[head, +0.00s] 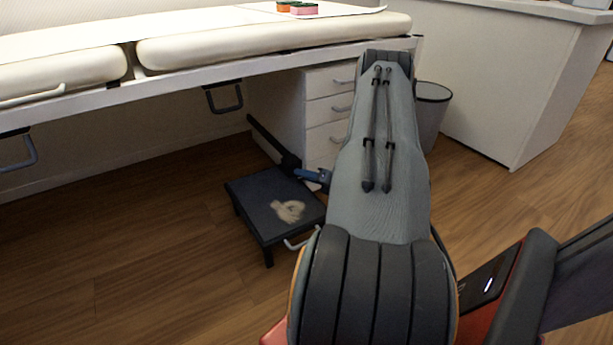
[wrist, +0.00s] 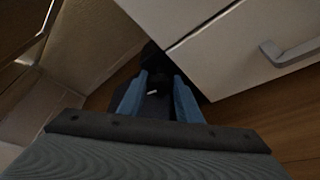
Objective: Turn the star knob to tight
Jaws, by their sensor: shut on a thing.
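The star knob (wrist: 157,80) is a small dark shape between my gripper's two blue fingers in the wrist view, with a short white mark showing at it. It is too dark to make out its lobes or which way it is turned. My gripper (wrist: 160,86) is shut on it, one finger on each side. My arm hides part of the gripper there.
A white drawer unit (head: 325,112) stands close behind the gripper; its drawer handle (wrist: 285,55) is at the right in the wrist view. A cream padded couch (head: 270,40) overhangs the stool. A grey bin (head: 431,112) is right of my arm. Wooden floor is clear at front left.

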